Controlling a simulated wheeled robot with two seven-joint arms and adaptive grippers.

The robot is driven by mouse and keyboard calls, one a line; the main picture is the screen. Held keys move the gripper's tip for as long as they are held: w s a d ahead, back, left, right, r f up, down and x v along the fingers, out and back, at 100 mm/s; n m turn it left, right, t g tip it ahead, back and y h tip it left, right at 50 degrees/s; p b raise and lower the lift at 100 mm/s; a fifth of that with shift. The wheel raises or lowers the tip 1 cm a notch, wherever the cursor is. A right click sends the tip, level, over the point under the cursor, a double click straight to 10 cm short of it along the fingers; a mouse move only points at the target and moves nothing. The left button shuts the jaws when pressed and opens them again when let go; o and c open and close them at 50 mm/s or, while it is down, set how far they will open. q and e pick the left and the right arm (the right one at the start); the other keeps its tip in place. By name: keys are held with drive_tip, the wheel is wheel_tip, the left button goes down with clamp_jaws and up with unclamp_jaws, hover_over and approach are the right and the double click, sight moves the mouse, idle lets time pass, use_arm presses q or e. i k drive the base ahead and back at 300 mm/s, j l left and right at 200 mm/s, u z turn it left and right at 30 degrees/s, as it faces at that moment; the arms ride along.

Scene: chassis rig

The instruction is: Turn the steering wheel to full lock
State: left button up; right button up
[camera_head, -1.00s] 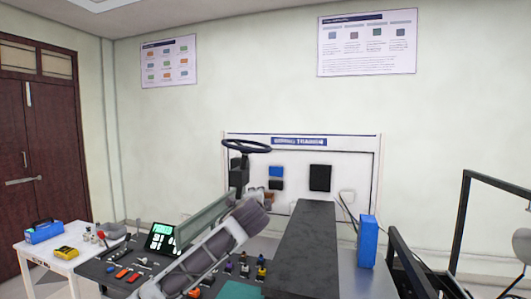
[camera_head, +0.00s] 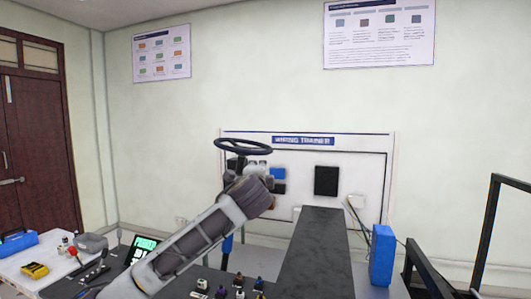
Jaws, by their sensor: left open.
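The steering wheel (camera_head: 243,147) is a dark ring with spokes on top of a column, in front of the white trainer board. My left arm comes in from the lower left and its end covers the column below the wheel. My left gripper (camera_head: 240,166) is at the far end of that arm, just under the wheel's rim in the picture. It is open, and its fingers are small and mostly hidden. I cannot tell whether it touches the wheel. My right gripper is not in view.
A long dark block (camera_head: 309,255) runs toward the board, with a blue box (camera_head: 381,256) to its right. Several small coloured parts lie on the dark bench at the bottom. A white table (camera_head: 50,262) with a yellow meter (camera_head: 34,270) is at left. A black frame (camera_head: 487,228) stands at right.

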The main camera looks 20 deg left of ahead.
sight(239, 150)
drive_tip(key=i+j, duration=0.2)
drive_tip(key=i, duration=0.3)
drive_tip(key=i+j, duration=0.15)
drive_tip(key=i, duration=0.4)
